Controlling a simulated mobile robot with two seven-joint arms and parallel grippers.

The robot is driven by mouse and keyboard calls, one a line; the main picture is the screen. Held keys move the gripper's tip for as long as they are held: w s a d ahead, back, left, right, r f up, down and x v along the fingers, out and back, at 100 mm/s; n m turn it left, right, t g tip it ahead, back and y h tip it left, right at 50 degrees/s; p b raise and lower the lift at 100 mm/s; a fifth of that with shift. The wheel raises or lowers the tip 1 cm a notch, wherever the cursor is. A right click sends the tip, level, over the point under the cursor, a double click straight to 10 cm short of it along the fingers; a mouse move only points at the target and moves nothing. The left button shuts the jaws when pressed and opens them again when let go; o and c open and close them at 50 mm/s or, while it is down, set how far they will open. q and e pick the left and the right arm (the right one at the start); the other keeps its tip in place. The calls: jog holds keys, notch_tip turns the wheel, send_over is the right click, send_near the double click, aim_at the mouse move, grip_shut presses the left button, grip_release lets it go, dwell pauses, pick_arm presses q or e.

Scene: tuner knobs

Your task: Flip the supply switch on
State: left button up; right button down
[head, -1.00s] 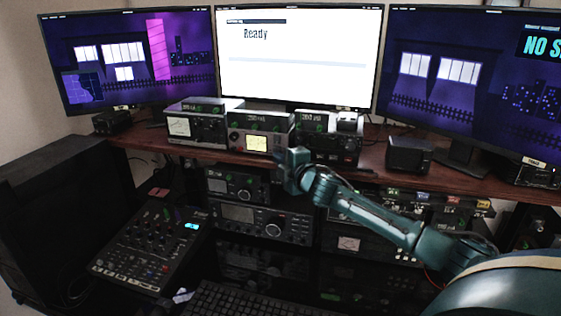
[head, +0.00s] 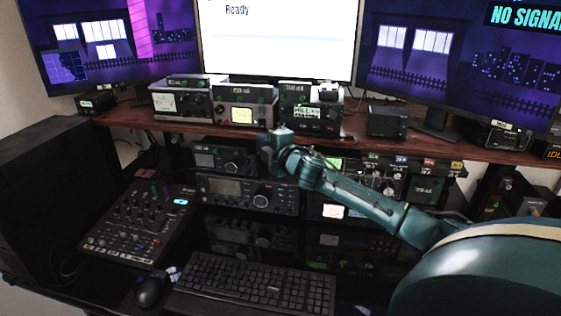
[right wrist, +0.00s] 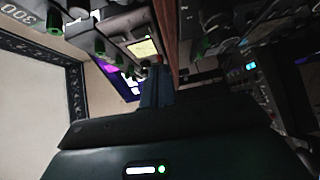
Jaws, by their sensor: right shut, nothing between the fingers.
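My right gripper (head: 270,148) is shut and empty, in front of the shelf edge near the middle of the radio stack. In the right wrist view its shut fingers (right wrist: 154,84) point at the gap beside the shelf edge, with knobbed panels on both sides. I cannot pick out the supply switch for certain. Three meter units stand on the shelf: a left one (head: 181,102), a middle one (head: 243,115) and a right one (head: 311,114). They have green knobs and small lit displays. My left gripper is not in view.
The wooden shelf (head: 440,151) runs across under the monitors. Below it are a radio with a large knob (head: 235,192) and other rack units. A mixer (head: 138,222), a keyboard (head: 250,283) and a mouse (head: 150,291) lie in front. A small black box (head: 387,122) stands right.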

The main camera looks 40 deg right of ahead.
jog(key=s+f+b, duration=0.1)
jog(key=s+b, duration=0.1)
jog(key=s, duration=0.6)
jog(key=shift+s, duration=0.2)
jog(key=shift+a, duration=0.1)
jog(key=s+a+f+m+g+y, duration=0.1)
jog(key=s+a+f+m+g, duration=0.1)
jog(key=s+a+f, duration=0.3)
jog(key=s+a+f+m+g+y, duration=0.1)
jog(key=s+a+f+m, duration=0.3)
jog(key=f, duration=0.9)
jog(key=s+a+f+m+g+y, duration=0.1)
jog(key=s+a+f+m+g, duration=0.1)
jog(key=s+a+f, duration=0.6)
jog(key=shift+a+f+m+g+y, duration=0.2)
jog(key=shift+a+f+m, duration=0.2)
jog(key=shift+a, duration=0.3)
jog(key=shift+a+f+m+g+y, duration=0.1)
jog(key=shift+a+f+m+y, duration=0.15)
jog(key=shift+a+f, duration=0.35)
jog(key=s+a+f+m+g, duration=0.1)
jog(key=s+a+f+m, duration=0.2)
jog(key=s+a, duration=0.4)
jog(key=shift+s+a+m+y, duration=0.15)
jog(key=shift+s+m+y, duration=0.2)
jog(key=shift+m, duration=0.4)
